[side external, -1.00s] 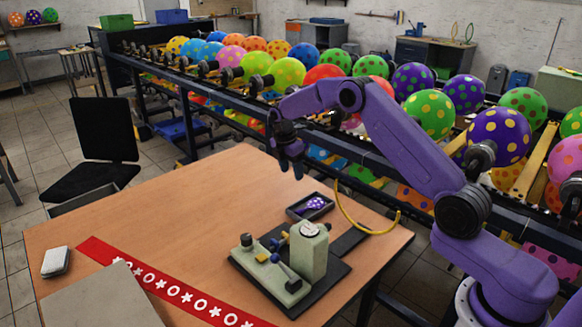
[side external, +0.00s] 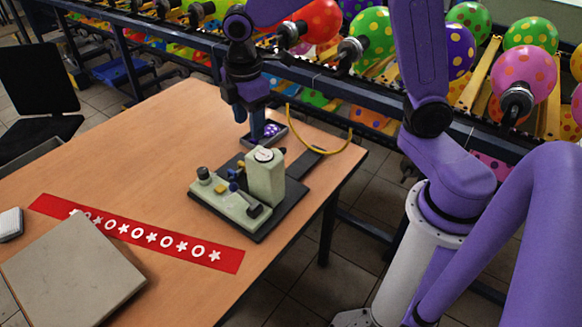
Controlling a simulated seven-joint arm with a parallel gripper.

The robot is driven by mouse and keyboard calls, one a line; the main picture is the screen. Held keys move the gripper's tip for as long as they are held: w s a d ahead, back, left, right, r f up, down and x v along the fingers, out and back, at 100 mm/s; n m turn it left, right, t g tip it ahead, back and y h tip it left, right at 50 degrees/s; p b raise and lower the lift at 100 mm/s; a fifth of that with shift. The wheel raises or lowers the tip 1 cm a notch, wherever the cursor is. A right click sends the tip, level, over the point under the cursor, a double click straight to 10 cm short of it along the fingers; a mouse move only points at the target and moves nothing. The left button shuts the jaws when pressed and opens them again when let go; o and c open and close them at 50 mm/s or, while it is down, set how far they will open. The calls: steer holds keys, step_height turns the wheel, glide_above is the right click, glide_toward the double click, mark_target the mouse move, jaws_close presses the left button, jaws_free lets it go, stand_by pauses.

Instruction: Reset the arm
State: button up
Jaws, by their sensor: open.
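My gripper (side external: 249,116) points down just above and at the left of a small dark tray (side external: 250,142) on the wooden table. Its fingers are apart and I see nothing held between them. The tray holds purple spotted pieces (side external: 273,129), and my gripper partly overlaps the tray in this view. My purple arm reaches in from the right, and its upper part is cut off by the top edge.
A pale green machine (side external: 264,178) on a dark base stands close in front of the tray. A yellow hose (side external: 340,148) curves at its right. A red strip (side external: 140,232) and a grey slab (side external: 75,270) lie at left. Balloons on racks (side external: 375,35) stand behind.

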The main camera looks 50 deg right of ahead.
steer(key=s+d+m, duration=0.1)
steer(key=s+d, duration=0.1)
steer(key=s, duration=1)
steer(key=s+d+m+y, duration=0.1)
steer(key=s+d, duration=0.2)
steer(key=s, duration=0.9)
steer(key=shift+s+f+m+g, duration=0.2)
steer(key=shift+s+m+g, duration=0.1)
steer(key=shift+s, duration=0.1)
